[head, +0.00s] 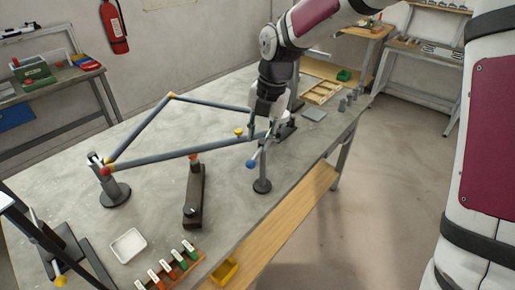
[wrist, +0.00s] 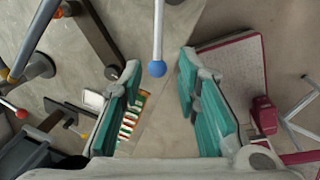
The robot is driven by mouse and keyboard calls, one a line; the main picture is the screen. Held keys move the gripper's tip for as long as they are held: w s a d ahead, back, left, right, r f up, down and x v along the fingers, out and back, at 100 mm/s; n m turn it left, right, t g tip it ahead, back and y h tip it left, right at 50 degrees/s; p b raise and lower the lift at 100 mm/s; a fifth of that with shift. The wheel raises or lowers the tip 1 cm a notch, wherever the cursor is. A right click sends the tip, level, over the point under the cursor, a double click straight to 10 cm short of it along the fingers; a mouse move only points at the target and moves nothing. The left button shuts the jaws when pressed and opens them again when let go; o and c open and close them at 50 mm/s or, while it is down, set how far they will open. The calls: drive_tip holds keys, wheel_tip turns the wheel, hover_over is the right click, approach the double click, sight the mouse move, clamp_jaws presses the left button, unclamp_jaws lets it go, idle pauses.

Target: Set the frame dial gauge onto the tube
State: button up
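A frame of grey tubes stands over the bench in the head view. Its long front tube (head: 180,154) runs from a red end ball (head: 105,171) towards my gripper (head: 263,130). A yellow knob (head: 239,132) stands just above this tube. Below my gripper, a short rod ends in a blue ball (head: 251,163). In the wrist view, the blue ball (wrist: 157,69) appears between the teal fingers, with a visible gap on both sides. My gripper is open and seems empty. I cannot tell for certain which part is the dial gauge.
A dark bar with a red top (head: 194,185) lies in front of the frame. A white tray (head: 128,245), several coloured blocks (head: 175,265) and a yellow bin (head: 224,271) are near the front. A round-based post (head: 262,186) stands below my gripper.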

drive_tip(key=shift+s+d+r, duration=0.1)
drive_tip(key=shift+d+r, duration=0.1)
drive_tip(key=shift+r, duration=1.05)
drive_tip(key=shift+s+d+r, duration=0.1)
drive_tip(key=shift+d+r, duration=0.1)
drive_tip(key=shift+r, duration=1)
drive_tip(key=s+d+r+m+t, duration=0.1)
drive_tip(key=s+d+r+m, duration=0.2)
drive_tip(key=s+m, duration=0.6)
drive_tip(key=s+d+r+m+t+h, duration=0.1)
drive_tip(key=s+d+r+m+t, duration=0.1)
drive_tip(key=s+d+m, duration=0.3)
drive_tip(key=s+d+r+m+t, duration=0.1)
drive_tip(key=s+d+r+m, duration=0.3)
drive_tip(key=s+m, duration=0.8)
drive_tip(key=d+m, duration=0.1)
drive_tip(key=m, duration=0.4)
drive_tip(key=shift+s+r+t+h, duration=0.3)
drive_tip(key=shift+r+t+h, duration=0.05)
drive_tip(key=shift+t+h, duration=0.05)
